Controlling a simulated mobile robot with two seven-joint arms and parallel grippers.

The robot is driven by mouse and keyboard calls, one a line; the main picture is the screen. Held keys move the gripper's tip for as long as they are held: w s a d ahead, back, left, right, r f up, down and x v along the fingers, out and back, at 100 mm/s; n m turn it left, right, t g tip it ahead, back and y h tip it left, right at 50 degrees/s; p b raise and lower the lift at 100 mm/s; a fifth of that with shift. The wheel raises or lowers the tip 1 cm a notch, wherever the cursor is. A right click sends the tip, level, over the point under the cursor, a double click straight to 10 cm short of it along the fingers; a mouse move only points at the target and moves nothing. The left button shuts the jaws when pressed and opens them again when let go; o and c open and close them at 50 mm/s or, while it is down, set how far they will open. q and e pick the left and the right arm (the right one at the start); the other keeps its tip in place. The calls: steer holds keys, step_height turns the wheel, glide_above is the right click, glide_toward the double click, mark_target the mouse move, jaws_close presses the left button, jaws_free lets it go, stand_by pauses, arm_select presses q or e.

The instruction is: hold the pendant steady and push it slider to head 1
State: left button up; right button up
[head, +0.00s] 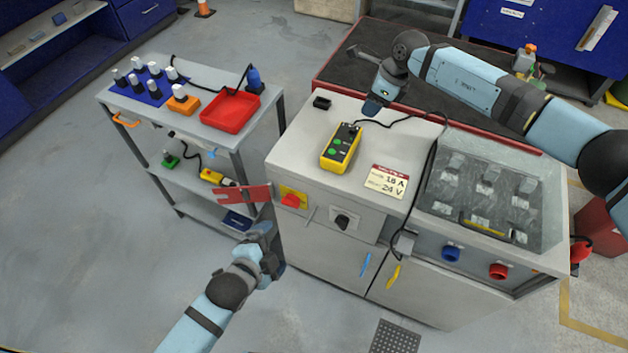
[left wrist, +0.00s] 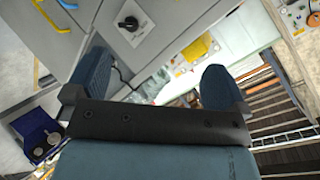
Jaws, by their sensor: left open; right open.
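The yellow pendant (head: 340,150) with a dark face and green buttons lies on the light top of the cabinet (head: 300,143). A black cable leaves its upper end. Its slider and head marks are too small to make out. My right gripper (head: 374,106) is open above the cabinet top, just beyond the pendant's upper right end and apart from it. My left gripper (head: 268,246) is open and empty in front of the cabinet, low and left of the pendant. Its two blue fingers show in the left wrist view (left wrist: 157,82) with nothing between them; the pendant is not apparent there.
A red plate (head: 243,195) juts from the cabinet's left front near a red knob (head: 290,200). A black rotary switch (head: 342,222) is on the front. A trolley with a red tray (head: 230,110) stands left. A clear-covered bay (head: 485,195) is at right.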

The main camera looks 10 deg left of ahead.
arm_select(q)
steer(key=w+d+r+m, duration=0.4)
steer(key=w+m, duration=0.2)
steer(key=m, duration=0.6)
steer(key=m+t, duration=0.2)
steer(key=m, duration=1)
glide_toward(331, 163)
steer(key=x, duration=1.1)
steer(key=shift+w+d+f, duration=0.1)
steer(key=c, duration=1.4)
arm_select(e)
steer(key=c, duration=0.3)
steer(key=shift+m+t, duration=0.4)
steer(key=shift+m, duration=0.1)
steer(key=s+d, duration=0.1)
steer(key=d, duration=0.1)
steer(key=s+d+r, duration=0.1)
steer(key=d, duration=0.3)
steer(key=shift+s+d+r, duration=0.15)
steer(key=shift+s, duration=0.25)
jaws_close()
